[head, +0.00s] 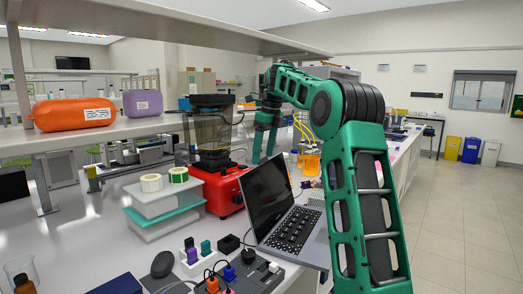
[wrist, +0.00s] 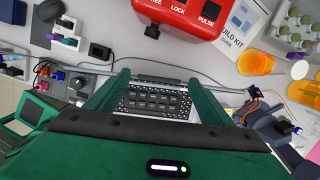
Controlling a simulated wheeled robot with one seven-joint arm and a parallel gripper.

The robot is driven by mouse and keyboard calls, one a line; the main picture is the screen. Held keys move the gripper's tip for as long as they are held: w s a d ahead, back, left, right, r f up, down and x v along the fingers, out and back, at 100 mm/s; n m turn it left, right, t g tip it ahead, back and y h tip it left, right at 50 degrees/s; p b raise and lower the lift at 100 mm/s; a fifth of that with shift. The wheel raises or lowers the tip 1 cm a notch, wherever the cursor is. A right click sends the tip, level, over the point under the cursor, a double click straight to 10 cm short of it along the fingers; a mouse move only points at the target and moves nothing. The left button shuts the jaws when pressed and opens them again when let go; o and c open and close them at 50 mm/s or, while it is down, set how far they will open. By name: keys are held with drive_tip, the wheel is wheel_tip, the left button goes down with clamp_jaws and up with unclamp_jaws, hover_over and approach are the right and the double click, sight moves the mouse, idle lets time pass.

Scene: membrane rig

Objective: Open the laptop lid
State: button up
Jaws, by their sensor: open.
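The grey laptop stands on the bench in the head view, its keyboard base (head: 292,229) flat and its lid (head: 268,197) raised, with the dark screen leaning back. The keyboard (wrist: 155,101) also shows in the wrist view, between my fingers, with the lid's edge as a thin dark strip beyond it. My gripper (head: 264,153) is green, open and empty. In the head view it hangs above and behind the lid, apart from it as far as I can tell. In the wrist view my gripper (wrist: 158,76) has one finger on each side of the laptop; its palm hides the near part.
A red blender base (head: 221,188) stands left of the lid; stacked boxes (head: 162,208) stand farther left. Small blocks and cables (head: 215,280) lie at the laptop's front left. Orange beakers (wrist: 256,62) stand to the right in the wrist view. A shelf (head: 100,133) overhangs the left side.

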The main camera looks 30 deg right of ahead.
wheel_tip(320, 180, up, 11)
drive_tip(key=s, duration=0.1)
drive_tip(key=shift+s+d+f, duration=0.2)
drive_tip(key=shift+d, duration=0.2)
idle(0.6)
drive_tip(key=s+a+f+n, duration=0.3)
drive_tip(key=s+f+n, duration=0.5)
drive_tip(key=s, duration=0.7)
drive_tip(key=s+a+f+n+g, duration=0.1)
drive_tip(key=s+a+f+n, duration=0.3)
drive_tip(key=s+f+n, duration=0.4)
drive_tip(key=s+a+f+n, duration=0.3)
drive_tip(key=s+f+n, duration=0.4)
drive_tip(key=s+f, duration=0.8)
drive_tip(key=s, duration=0.6)
drive_tip(key=shift+s+a+f+n+g+h, duration=0.25)
drive_tip(key=shift+s+a+n+g+h, duration=0.1)
drive_tip(key=shift+a+n+g+h, duration=0.05)
drive_tip(key=shift+w+f, duration=0.2)
drive_tip(key=shift+w, duration=0.45)
